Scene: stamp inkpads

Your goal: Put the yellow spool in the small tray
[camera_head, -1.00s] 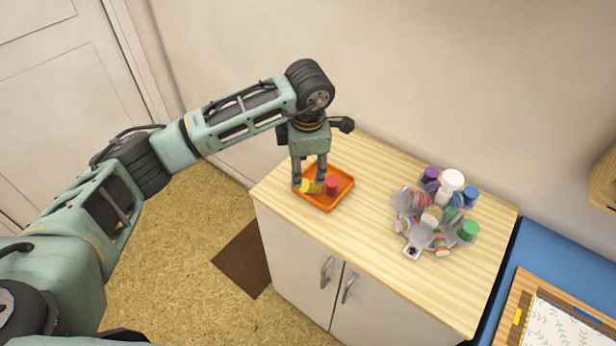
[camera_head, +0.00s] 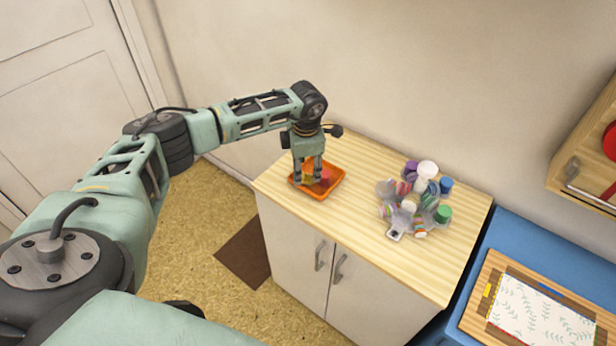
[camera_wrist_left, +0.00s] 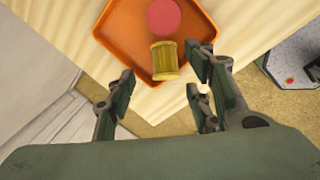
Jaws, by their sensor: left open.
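The small orange tray (camera_head: 335,193) sits at the left end of the wooden cabinet top. In the left wrist view the tray (camera_wrist_left: 120,42) holds the yellow spool (camera_wrist_left: 166,61), which lies on its side near the tray's near corner. A red round piece (camera_wrist_left: 164,17) is beside the spool in the tray; it also shows in the head view (camera_head: 325,177). My left gripper (camera_head: 308,182) points down at the tray, its fingers spread; in the wrist view the fingers (camera_wrist_left: 160,95) are apart with nothing between the tips. In the head view the spool is mostly hidden by the fingers. My right gripper is not seen.
A cluster of spools and clear pieces (camera_head: 414,198) stands on the right part of the cabinet top (camera_head: 370,230). Bare wood lies between it and the tray. A blue table (camera_head: 520,245) with a framed board (camera_head: 540,310) is at the right.

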